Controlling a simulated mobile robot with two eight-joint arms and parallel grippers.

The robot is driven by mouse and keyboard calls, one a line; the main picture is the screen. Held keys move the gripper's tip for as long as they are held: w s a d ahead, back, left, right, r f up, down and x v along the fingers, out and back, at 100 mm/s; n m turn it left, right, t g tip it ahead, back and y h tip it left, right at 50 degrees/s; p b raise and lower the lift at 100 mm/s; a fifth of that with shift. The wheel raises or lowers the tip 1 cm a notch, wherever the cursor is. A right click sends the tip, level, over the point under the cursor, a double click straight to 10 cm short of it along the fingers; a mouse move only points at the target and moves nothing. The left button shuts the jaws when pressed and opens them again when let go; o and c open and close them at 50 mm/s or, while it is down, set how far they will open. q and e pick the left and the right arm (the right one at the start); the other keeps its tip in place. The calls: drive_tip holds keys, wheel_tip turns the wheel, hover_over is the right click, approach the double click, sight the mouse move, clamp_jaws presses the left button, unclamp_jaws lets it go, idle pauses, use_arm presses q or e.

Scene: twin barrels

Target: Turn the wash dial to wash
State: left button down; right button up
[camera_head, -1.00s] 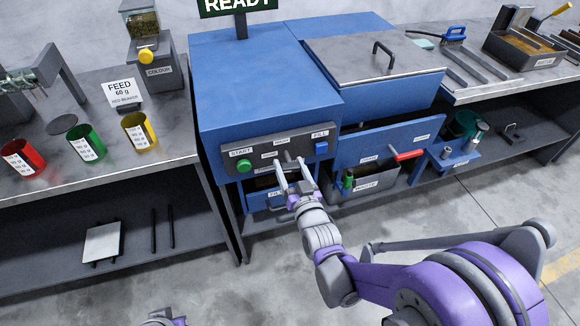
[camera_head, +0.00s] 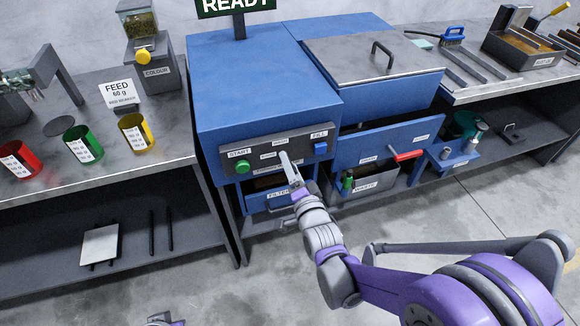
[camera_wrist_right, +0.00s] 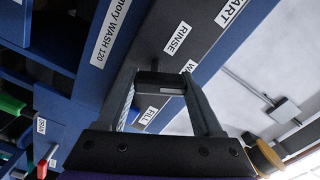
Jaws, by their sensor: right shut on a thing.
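The wash dial (camera_wrist_right: 160,80) is a dark knob on the grey control panel (camera_head: 252,150) of the blue machine. In the right wrist view it sits between the fingers of my right gripper (camera_wrist_right: 165,100), with a light patch on it. My right gripper (camera_head: 286,158) is shut on the dial. In the head view the fingers hide the knob. A RINSE label (camera_wrist_right: 177,38) and a label starting with W (camera_wrist_right: 190,67), partly hidden by a finger, lie beside the dial. I cannot tell where the dial points. Only a small bit of my left arm shows at the bottom edge of the head view.
The green START button (camera_head: 242,166) is left of the dial and the blue FILL button (camera_head: 320,149) right of it. The filter drawer (camera_head: 268,200) is below.

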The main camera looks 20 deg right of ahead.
drive_tip(key=m, duration=0.5)
drive_tip(key=shift+d, duration=0.1)
drive_tip(key=shift+m, duration=0.3)
idle(0.4)
drive_tip(key=o, duration=1.4)
drive_tip(key=shift+c, duration=0.2)
drive_tip(key=s, duration=1.1)
drive_tip(key=shift+d, duration=0.2)
